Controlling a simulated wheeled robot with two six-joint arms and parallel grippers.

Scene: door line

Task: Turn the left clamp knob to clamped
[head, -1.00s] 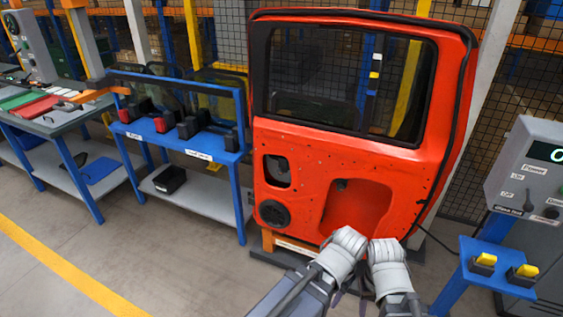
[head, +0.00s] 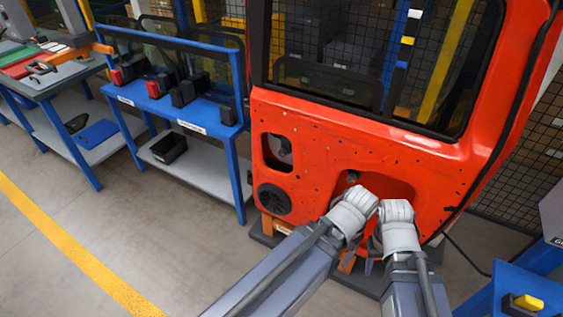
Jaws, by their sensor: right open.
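I cannot make out a knob that is clearly the left clamp knob. A black block with a yellow top (head: 527,302) sits on a blue bracket (head: 500,292) at the lower right, partly cut off by the frame. My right gripper (head: 398,226) is open, in front of the lower part of the red door (head: 330,150). My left gripper (head: 352,213) is close beside it on the left. Its fingers are mostly hidden, so I cannot tell its opening. I see nothing held in either gripper.
The red door stands upright on a low base with wooden blocks. A grey control box (head: 553,215) is cut off at the right edge. A blue rack (head: 190,110) with dark parts and a black bin (head: 169,149) stands left. The floor at lower left is clear.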

